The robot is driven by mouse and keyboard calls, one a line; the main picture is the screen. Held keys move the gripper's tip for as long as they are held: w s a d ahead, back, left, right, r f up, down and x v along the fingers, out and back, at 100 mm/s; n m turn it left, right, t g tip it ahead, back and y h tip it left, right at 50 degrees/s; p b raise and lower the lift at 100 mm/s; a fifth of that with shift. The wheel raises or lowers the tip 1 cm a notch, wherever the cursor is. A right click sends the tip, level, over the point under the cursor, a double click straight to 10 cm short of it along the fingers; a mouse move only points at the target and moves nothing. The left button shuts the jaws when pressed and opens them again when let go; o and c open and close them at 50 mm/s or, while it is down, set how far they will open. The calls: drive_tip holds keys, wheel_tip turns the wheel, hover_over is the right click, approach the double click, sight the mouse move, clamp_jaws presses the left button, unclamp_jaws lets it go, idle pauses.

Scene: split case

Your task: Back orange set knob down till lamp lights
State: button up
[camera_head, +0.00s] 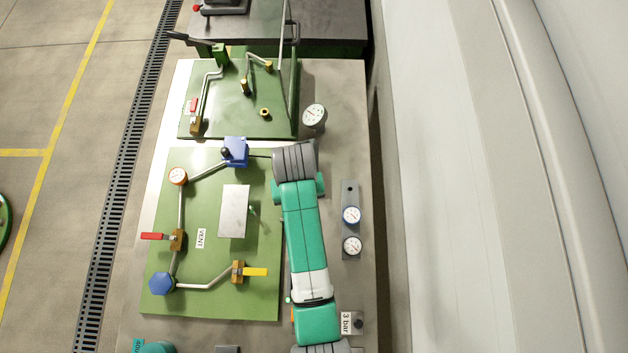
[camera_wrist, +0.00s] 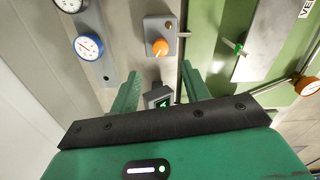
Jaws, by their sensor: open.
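The orange set knob (camera_wrist: 159,47) sits on a grey box (camera_wrist: 153,24) in the wrist view, with a light pointer mark on it. A small amber lamp (camera_wrist: 168,25) is on the same box beyond the knob; it looks dull, without a clear glow. My gripper (camera_wrist: 160,73) is open, its two green fingers apart and empty. The knob lies beyond the fingertips, between their lines, and no finger appears to touch it. In the head view my arm covers most of this area, and my gripper's fingers cannot be made out.
Two dial gauges (camera_wrist: 89,46) stand on a grey plate to the left. A green panel (camera_head: 215,285) with pipes, valves and a white plate (camera_head: 234,211) lies beside my arm. A "3 bar" sign (camera_head: 346,322) is nearby.

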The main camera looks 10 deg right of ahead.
drive_tip(key=shift+s+a+f, duration=0.1)
drive_tip(key=shift+s+f, duration=0.1)
drive_tip(key=shift+f, duration=0.2)
wheel_tip(320, 180, down, 7)
drive_tip(key=shift+f+b, duration=0.1)
drive_tip(key=shift+b, duration=0.2)
drive_tip(key=shift+c, duration=0.3)
drive_tip(key=c, duration=0.9)
drive_tip(key=shift+r+n+p, duration=0.2)
drive_tip(key=shift+n+p, duration=0.3)
drive_tip(key=shift+f, duration=0.1)
